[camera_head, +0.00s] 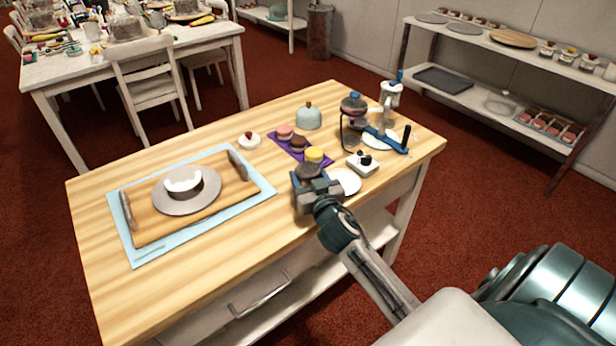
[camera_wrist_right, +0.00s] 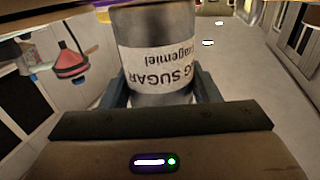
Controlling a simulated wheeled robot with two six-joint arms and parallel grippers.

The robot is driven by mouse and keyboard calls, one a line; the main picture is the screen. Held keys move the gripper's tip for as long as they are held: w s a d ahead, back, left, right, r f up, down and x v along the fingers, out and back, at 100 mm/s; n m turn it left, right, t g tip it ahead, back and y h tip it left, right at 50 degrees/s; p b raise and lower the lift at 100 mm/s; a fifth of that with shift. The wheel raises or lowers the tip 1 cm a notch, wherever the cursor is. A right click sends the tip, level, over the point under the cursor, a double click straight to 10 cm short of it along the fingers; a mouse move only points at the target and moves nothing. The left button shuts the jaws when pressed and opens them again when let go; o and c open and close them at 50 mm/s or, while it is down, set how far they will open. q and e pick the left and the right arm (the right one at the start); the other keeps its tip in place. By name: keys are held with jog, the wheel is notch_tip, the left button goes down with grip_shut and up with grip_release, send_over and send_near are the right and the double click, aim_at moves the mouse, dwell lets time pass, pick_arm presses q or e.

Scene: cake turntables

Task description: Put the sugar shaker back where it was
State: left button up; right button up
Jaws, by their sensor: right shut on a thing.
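My right gripper (camera_head: 315,186) is shut on the sugar shaker (camera_head: 308,171) near the front right part of the wooden table (camera_head: 240,258). In the right wrist view the shaker (camera_wrist_right: 155,60) is a grey metal cylinder with a white label reading "SUGAR", held between the two fingers (camera_wrist_right: 160,95). The gripper hides its lower part in the head view, and I cannot tell whether its base touches the table. A white plate (camera_head: 346,182) lies just right of the gripper. My left gripper is not in view.
Left, a cake on a turntable (camera_head: 185,205) stands on a wooden board over a light blue mat (camera_head: 150,254). Behind the gripper are a purple mat (camera_head: 275,144) with colourful cakes and a pale dome (camera_head: 308,117). A white scale-like box (camera_head: 369,168) and a blue-handled stand (camera_head: 387,138) are at right.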

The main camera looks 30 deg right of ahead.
jog(key=shift+f, duration=0.25)
jog(key=o, duration=1.1)
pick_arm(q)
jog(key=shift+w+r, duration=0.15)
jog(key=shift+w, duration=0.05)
pick_arm(e)
jog(key=shift+o, duration=0.2)
jog(key=shift+s+a+f, duration=0.1)
jog(key=shift+s, duration=0.15)
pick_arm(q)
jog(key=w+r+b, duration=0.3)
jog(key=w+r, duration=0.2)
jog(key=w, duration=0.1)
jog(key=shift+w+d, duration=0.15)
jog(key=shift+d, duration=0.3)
pick_arm(e)
jog(key=v, duration=1.1)
jog(key=shift+s, duration=0.25)
jog(key=shift+a, duration=0.1)
